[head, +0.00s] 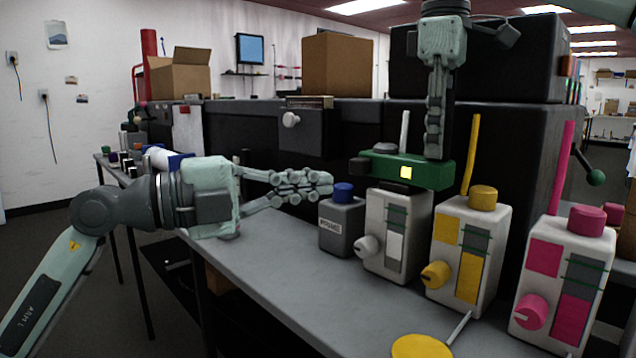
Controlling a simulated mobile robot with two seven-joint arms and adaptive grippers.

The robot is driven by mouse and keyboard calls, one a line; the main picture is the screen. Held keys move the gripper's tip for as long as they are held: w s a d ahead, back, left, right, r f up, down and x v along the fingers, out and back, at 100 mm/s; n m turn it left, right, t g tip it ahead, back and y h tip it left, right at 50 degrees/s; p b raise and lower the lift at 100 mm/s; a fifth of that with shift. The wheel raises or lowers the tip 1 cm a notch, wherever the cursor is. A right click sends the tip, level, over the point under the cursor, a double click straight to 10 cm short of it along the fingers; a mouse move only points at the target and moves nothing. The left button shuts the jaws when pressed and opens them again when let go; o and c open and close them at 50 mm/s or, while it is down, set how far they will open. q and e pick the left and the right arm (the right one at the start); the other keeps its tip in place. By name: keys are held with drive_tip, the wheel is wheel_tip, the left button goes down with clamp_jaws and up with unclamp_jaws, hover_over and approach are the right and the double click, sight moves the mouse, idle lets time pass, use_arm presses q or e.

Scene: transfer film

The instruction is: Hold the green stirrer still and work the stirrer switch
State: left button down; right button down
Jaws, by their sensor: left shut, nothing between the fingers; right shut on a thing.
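The green stirrer (436,174) is a flat green bar lying on top of a white-fronted unit (400,222) in the head view. It has a bright yellow square (406,172) on its front face and a dark block (360,166) at its left end; I cannot tell which is the switch. My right gripper (436,148) comes down from above and is shut on the green stirrer; its fingertips are partly hidden. My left gripper (328,184) is shut and empty, left of the stirrer, its fingertips pointing right above a grey bottle.
The grey bottle (341,226) with a blue cap stands under my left fingertips. Yellow (470,250) and pink (563,285) units stand to the right with upright rods. A yellow disc (421,346) lies in front. The grey table (270,265) is clear at front left.

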drive_tip(key=c, duration=1.1)
unclamp_jaws()
drive_tip(key=shift+r, duration=3.8)
